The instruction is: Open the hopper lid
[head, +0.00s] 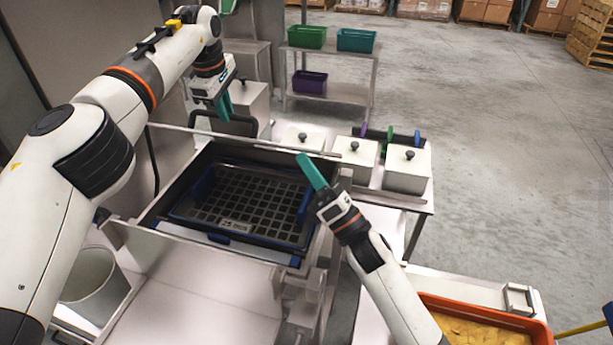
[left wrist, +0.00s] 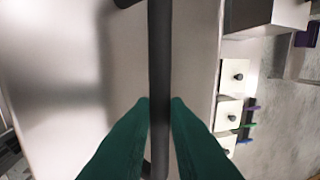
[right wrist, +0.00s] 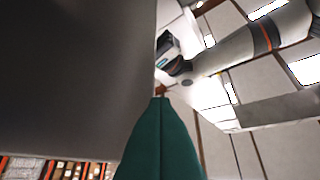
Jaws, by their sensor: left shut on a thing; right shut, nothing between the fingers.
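The hopper (head: 150,220) stands before me with its mouth uncovered, showing a black grid (head: 245,205) inside. Its steel lid (head: 270,141) shows as a thin strip, almost edge-on, at the hopper's far side and looks raised. My left gripper (head: 223,108) is shut on the lid's dark bar handle (head: 238,124), behind that strip. In the left wrist view the handle (left wrist: 160,60) runs between the fingers, in front of the steel sheet. My right gripper (head: 304,162) is shut and empty above the hopper's right side. In the right wrist view a large grey surface lies left of its fingers (right wrist: 160,105).
White lidded boxes with black knobs (head: 408,168) stand on a bench right of the hopper. A round bucket (head: 88,275) is at lower left, an orange crate (head: 485,308) at lower right. A shelf (head: 330,104) with bins stands behind.

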